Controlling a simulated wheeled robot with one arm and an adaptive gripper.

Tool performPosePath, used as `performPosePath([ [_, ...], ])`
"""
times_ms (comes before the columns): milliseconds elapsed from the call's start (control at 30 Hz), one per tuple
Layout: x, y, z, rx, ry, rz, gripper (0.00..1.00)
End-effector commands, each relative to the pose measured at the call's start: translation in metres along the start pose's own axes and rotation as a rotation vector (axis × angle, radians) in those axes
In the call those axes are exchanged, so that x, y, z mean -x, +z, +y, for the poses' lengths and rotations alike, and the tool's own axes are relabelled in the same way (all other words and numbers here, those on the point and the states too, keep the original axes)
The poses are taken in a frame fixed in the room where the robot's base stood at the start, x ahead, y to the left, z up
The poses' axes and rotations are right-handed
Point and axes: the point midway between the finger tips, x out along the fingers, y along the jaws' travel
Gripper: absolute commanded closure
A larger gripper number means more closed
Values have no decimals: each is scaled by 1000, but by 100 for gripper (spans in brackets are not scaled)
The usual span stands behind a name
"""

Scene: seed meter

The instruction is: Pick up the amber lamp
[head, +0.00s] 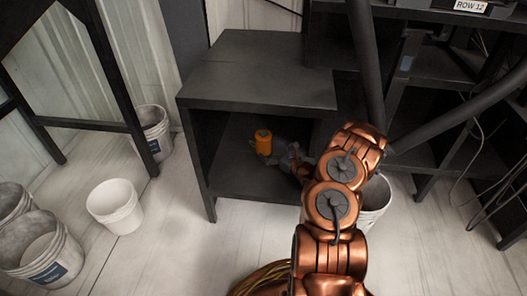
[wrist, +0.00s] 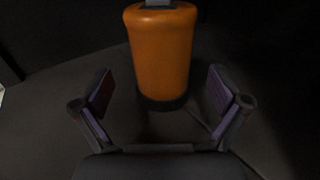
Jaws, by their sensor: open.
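The amber lamp (head: 263,142) is an orange cylinder standing upright on the lower shelf of a dark cabinet in the head view. In the wrist view the lamp (wrist: 161,52) shows a black base and a grey top piece cut off by the upper edge. My gripper (wrist: 160,98) is open and empty, its two fingers spread with purple inner pads. The lamp stands just ahead of the fingers, centred between them in the picture. In the head view my gripper (head: 294,156) is small and partly hidden at the right of the lamp, inside the cabinet opening.
The dark cabinet (head: 255,75) has a top panel above the lamp and a side wall at left. White buckets (head: 115,205) stand on the floor at left. Another bucket (head: 376,200) is behind my arm. Dark shelving (head: 430,110) stands at right.

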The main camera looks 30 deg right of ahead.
Motion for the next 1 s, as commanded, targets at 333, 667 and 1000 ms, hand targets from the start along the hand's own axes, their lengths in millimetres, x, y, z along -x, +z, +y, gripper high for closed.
performPosePath([
  [333,-34,0,-3,2,-1,0,2],
  [667,-36,2,-4,1,-4,-1,7],
  [1000,-36,1,-4,1,-4,-1,43],
])
